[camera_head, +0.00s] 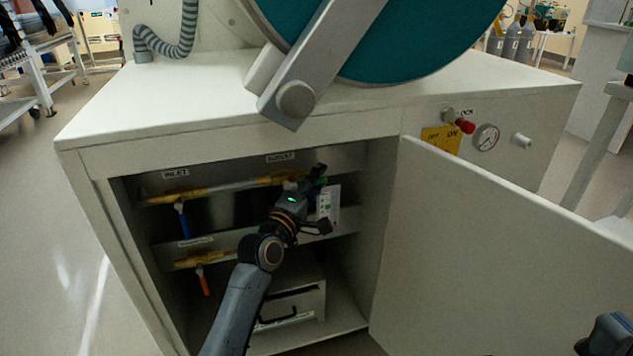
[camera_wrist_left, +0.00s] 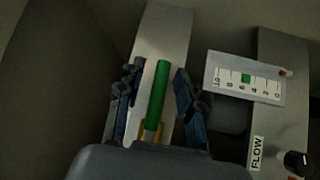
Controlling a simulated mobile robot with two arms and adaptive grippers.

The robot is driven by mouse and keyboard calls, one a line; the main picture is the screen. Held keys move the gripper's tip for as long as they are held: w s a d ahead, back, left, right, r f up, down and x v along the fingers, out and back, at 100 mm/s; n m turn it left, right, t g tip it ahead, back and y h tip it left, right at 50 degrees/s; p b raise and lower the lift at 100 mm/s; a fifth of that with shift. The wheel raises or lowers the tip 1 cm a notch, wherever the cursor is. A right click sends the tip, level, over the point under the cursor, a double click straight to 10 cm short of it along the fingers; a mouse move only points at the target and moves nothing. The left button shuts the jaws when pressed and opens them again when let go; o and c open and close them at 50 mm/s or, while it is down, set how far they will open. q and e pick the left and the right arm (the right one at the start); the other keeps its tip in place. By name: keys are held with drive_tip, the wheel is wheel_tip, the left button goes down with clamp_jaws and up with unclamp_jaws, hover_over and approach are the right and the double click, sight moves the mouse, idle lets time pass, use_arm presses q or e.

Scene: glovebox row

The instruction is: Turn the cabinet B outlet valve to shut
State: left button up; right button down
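The outlet valve's green lever handle (camera_wrist_left: 157,92) stands between the two fingers of my left gripper (camera_wrist_left: 158,74) in the left wrist view. The fingers are spread, with a gap on each side of the handle. A yellow part shows at the handle's lower end.
A flow gauge (camera_wrist_left: 245,79) sits right of the handle, with a FLOW label and black knob (camera_wrist_left: 297,161) below. A blue lever (camera_head: 183,222) and a red-orange lever (camera_head: 203,283) hang at left. The open door (camera_head: 480,260) stands to the right.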

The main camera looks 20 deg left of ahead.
use_arm(q)
clamp_jaws()
